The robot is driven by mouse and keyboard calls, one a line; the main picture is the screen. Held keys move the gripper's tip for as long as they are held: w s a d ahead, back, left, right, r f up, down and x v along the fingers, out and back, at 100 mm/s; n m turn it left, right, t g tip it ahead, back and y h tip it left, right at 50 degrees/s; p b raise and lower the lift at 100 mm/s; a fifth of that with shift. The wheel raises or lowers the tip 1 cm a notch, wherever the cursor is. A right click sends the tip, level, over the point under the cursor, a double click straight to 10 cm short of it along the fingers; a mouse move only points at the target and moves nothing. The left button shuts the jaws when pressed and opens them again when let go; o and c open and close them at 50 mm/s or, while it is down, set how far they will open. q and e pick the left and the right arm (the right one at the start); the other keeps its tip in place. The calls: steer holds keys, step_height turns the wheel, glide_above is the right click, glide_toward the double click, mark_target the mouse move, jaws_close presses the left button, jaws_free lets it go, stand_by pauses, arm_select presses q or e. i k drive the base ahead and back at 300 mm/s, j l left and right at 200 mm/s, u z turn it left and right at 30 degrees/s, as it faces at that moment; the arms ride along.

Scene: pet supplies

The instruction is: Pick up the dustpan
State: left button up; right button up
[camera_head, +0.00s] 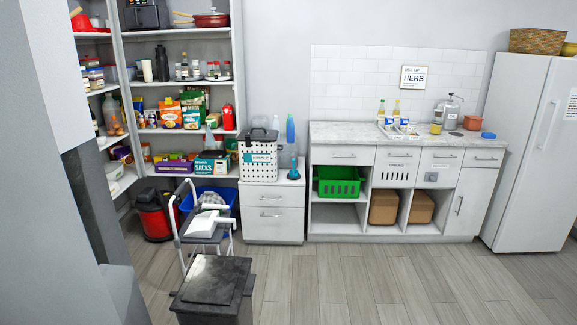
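A white object that looks like the dustpan (206,222) lies on the dark top of a small step stool (218,237) with a pale metal frame, left of centre. Its shape is partly unclear at this size. Neither of my grippers shows in the head view, and nothing is seen touching the white object.
A dark lidded bin (213,277) stands right in front of the stool. Behind are a blue tub (208,197), a red-and-black container (154,214) and full shelves. A grey wall (40,190) blocks the left. The wooden floor (390,280) at centre and right is clear.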

mark_target(203, 225)
steer(key=i+j+z, duration=0.1)
steer(key=i+z, duration=0.15)
steer(key=i, duration=1.6)
